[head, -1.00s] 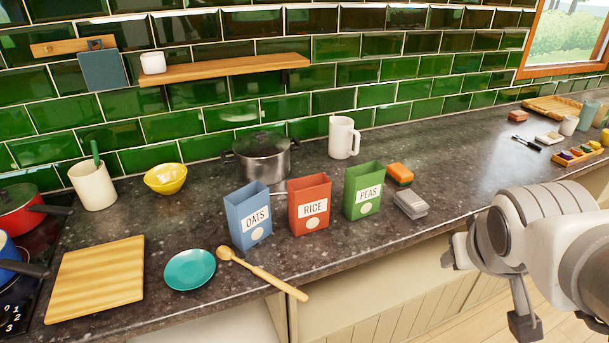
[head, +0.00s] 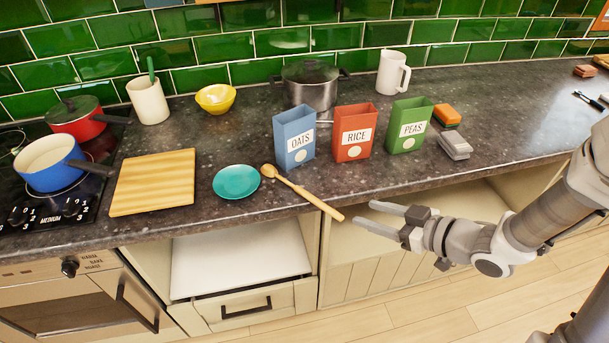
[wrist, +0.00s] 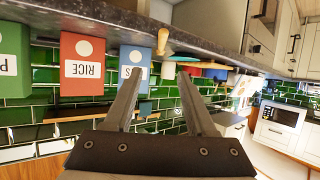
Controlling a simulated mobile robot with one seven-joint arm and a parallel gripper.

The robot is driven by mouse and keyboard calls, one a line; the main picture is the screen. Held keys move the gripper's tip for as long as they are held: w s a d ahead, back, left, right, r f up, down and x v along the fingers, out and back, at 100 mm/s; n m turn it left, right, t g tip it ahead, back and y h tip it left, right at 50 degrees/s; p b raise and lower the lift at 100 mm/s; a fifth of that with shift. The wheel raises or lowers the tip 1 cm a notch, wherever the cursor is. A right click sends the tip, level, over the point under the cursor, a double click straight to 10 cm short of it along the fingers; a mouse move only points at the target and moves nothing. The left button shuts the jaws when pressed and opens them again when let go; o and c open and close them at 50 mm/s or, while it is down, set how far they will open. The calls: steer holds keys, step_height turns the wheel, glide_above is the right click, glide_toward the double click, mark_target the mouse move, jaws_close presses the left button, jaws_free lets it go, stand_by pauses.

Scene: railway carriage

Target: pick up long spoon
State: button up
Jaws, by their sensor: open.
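The long wooden spoon (head: 303,192) lies on the dark countertop, its bowl beside the teal plate and its handle sticking out over the front edge. In the wrist view, its handle end (wrist: 163,42) shows at the counter edge, above the fingers, in an upside-down picture. My gripper (head: 362,213) is open and empty in front of the counter, just right of the handle end and apart from it. Both fingers also show in the wrist view (wrist: 160,92), with nothing between them.
The teal plate (head: 236,182) sits left of the spoon. The OATS (head: 295,137), RICE (head: 354,133) and PEAS (head: 409,127) boxes stand behind it. A cutting board (head: 153,182) lies farther left. An open drawer (head: 240,274) juts out below the counter.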

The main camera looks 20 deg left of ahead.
steer(key=b, duration=0.2)
glide_toward(306, 192)
steer(key=shift+w+a+f, duration=0.2)
steer(key=shift+a+f, duration=0.55)
steer(key=shift+a, duration=0.2)
steer(key=shift+w+r+x, duration=0.1)
steer(key=shift+r+x, duration=0.05)
steer(key=shift+x, duration=1.3)
steer(key=shift+w+r+x, duration=0.1)
steer(key=shift+w+x, duration=0.05)
steer(key=shift+x, duration=1.35)
jaws_close()
